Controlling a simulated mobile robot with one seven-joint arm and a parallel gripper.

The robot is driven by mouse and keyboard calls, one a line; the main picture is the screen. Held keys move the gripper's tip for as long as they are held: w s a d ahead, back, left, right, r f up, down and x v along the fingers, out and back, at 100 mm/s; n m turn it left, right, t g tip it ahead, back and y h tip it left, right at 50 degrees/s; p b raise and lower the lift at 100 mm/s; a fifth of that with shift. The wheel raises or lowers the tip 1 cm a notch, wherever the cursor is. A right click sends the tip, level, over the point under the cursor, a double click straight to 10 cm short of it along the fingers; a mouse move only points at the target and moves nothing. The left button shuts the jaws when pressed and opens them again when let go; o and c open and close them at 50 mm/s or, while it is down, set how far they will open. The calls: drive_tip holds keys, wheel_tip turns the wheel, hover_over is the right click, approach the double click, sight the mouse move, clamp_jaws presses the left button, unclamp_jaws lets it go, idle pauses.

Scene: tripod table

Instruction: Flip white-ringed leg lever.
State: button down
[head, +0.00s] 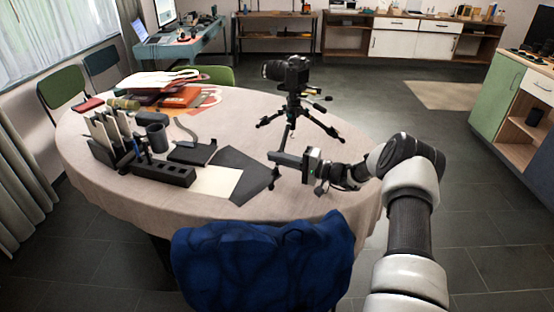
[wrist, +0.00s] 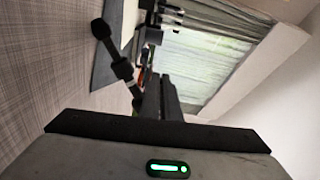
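The black tripod (head: 291,106) stands on the round table (head: 110,185) with a camera (head: 288,70) on top. Its legs spread left, right and toward me; the near leg passes behind my gripper. My gripper (head: 271,156) is low over the table by this near leg, pointing left. In the wrist view, my gripper's fingers (wrist: 160,94) lie close together with nothing visible between them. A dark knobbed leg (wrist: 120,66) runs just left of them, seemingly apart from them.
A dark grey sheet (head: 243,172) lies left of my gripper, beside a black organizer (head: 163,171) and a cup (head: 157,137). A chair with a blue cover (head: 262,262) stands at the near edge. The table right of the tripod is fairly clear.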

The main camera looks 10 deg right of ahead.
drive_tip(key=m, duration=0.1)
drive_tip(key=r+m, duration=0.1)
drive_tip(key=m, duration=0.1)
drive_tip(key=shift+w+r, duration=0.1)
drive_tip(key=m, duration=0.2)
drive_tip(key=r+m, duration=0.1)
drive_tip(key=shift+w+d+m+b, duration=0.1)
drive_tip(key=shift+w+m+b, duration=0.05)
drive_tip(key=shift+m+b, duration=0.25)
drive_tip(key=m, duration=0.2)
drive_tip(key=r+m, duration=0.1)
drive_tip(key=shift+w+d+g, duration=0.2)
drive_tip(key=shift+w+g, duration=0.1)
drive_tip(key=shift+w, duration=0.05)
drive_tip(key=shift+w+d+r+m+g, duration=0.1)
drive_tip(key=shift+w+r+m+g, duration=0.1)
drive_tip(key=shift+m, duration=0.75)
drive_tip(key=shift+w+d+r+m+g, duration=0.1)
drive_tip(key=shift+w+m, duration=0.1)
drive_tip(key=shift+m, duration=0.75)
drive_tip(key=c, duration=2.3)
unclamp_jaws()
drive_tip(key=shift+f, duration=0.1)
drive_tip(key=p+v, duration=0.1)
drive_tip(key=v, duration=1.6)
drive_tip(key=shift+s+d+r+p, duration=0.15)
drive_tip(key=shift+s+r+p, duration=0.05)
drive_tip(key=shift+p, duration=0.2)
